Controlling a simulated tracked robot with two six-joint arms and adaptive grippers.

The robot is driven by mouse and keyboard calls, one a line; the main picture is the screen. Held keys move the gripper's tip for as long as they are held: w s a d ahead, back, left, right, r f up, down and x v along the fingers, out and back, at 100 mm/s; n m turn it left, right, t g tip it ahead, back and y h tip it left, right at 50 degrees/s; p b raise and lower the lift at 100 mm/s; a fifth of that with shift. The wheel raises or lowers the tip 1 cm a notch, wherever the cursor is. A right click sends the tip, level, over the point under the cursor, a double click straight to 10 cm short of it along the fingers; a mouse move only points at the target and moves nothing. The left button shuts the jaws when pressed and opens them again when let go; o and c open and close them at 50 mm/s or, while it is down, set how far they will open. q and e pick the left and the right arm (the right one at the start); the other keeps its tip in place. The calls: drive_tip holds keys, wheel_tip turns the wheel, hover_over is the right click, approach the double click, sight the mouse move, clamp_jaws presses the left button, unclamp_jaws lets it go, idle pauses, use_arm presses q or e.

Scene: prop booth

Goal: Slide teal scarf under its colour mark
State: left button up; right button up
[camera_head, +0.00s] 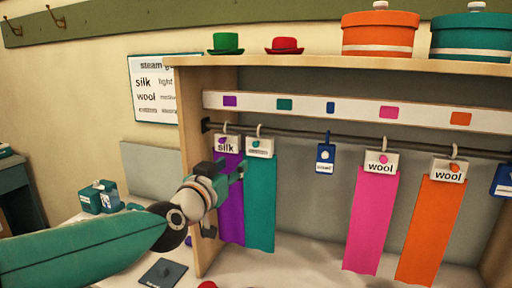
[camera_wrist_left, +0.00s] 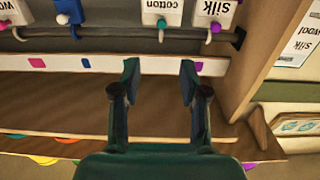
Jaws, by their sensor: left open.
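The teal scarf (camera_head: 261,210) hangs on the rail from a white tag (camera_head: 260,147), which reads "cotton" in the left wrist view (camera_wrist_left: 161,12). It hangs just right of the purple scarf (camera_head: 231,215), close to it. The teal mark (camera_head: 284,104) on the white strip is to the right of the scarf's hook. My left gripper (camera_head: 234,171) is open, in front of the purple scarf and beside the teal scarf's upper left edge. In the left wrist view its two fingers (camera_wrist_left: 159,82) are apart with nothing between them. My right gripper is not in view.
The rail (camera_head: 295,134) also carries a small blue tag (camera_head: 325,158), a pink scarf (camera_head: 371,220) and an orange scarf (camera_head: 431,230). The rail is free between the teal scarf and the blue tag. The booth's wooden side wall (camera_head: 192,150) stands close left.

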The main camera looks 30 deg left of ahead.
sight(254, 145)
use_arm(q)
drive_tip(key=p+x, duration=0.3)
drive_tip(key=x, duration=1.2)
drive_tip(key=shift+w+a+f, duration=0.15)
drive_tip(key=shift+w+a, duration=0.1)
drive_tip(key=shift+w, duration=0.05)
drive_tip(key=shift+c, duration=0.2)
clamp_jaws()
